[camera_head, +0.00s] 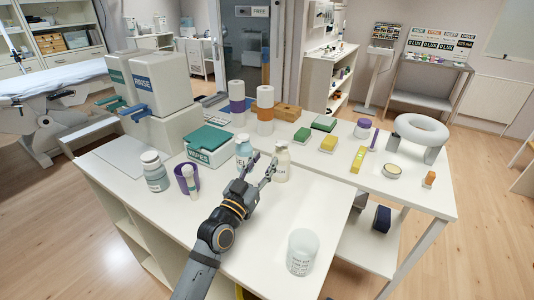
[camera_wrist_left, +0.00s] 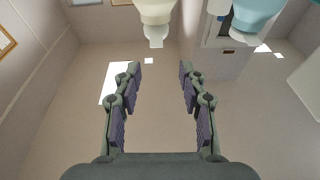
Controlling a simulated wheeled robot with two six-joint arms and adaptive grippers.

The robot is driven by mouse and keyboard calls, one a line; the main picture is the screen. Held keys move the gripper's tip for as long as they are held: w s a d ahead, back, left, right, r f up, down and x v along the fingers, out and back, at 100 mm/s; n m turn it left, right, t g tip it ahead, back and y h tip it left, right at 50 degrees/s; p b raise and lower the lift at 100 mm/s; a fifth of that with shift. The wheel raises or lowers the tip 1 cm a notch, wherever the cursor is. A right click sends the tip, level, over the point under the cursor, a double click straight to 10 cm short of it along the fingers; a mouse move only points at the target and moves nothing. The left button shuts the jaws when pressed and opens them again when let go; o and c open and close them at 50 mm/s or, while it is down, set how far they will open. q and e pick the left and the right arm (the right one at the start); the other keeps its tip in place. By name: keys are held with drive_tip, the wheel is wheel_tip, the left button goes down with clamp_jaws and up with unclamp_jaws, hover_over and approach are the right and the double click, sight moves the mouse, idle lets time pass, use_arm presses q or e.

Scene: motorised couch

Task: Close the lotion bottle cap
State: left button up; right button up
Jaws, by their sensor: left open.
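A cream bottle with a small label (camera_head: 281,162) stands upright on the white table. It looks like the lotion bottle, but the label is too small to read surely. In the left wrist view, which looks upside down, the cream bottle (camera_wrist_left: 156,12) points its narrow top down toward the gap between my fingers. I cannot tell whether its cap is open. My left gripper (camera_head: 262,164) is open and empty, close to the bottle and apart from it; its spread fingers also show in the wrist view (camera_wrist_left: 161,72). My right gripper is not in view.
A blue bottle (camera_head: 243,149) stands just left of the cream one. A green-lidded box (camera_head: 208,142), a purple holder (camera_head: 184,180) and a white-capped jar (camera_head: 155,172) are further left. A white cup (camera_head: 302,252) stands at the front. The table right of my arm is mostly clear.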

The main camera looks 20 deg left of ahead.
sight(277, 145)
use_arm(q)
drive_tip(key=shift+s+a+f, duration=0.1)
drive_tip(key=shift+s+a, duration=0.05)
drive_tip(key=shift+s, duration=0.4)
drive_tip(key=w+g+p, duration=0.1)
drive_tip(key=w+p, duration=0.1)
drive_tip(key=w, duration=0.1)
drive_tip(key=w+d+r+g+p, duration=0.1)
drive_tip(key=w+p, duration=0.1)
drive_tip(key=w, duration=0.1)
drive_tip(key=w+p, duration=0.2)
drive_tip(key=w, duration=0.1)
drive_tip(key=shift+w+d+r+g, duration=0.25)
drive_tip(key=shift+d+r+g, duration=0.1)
drive_tip(key=shift+d+g, duration=0.05)
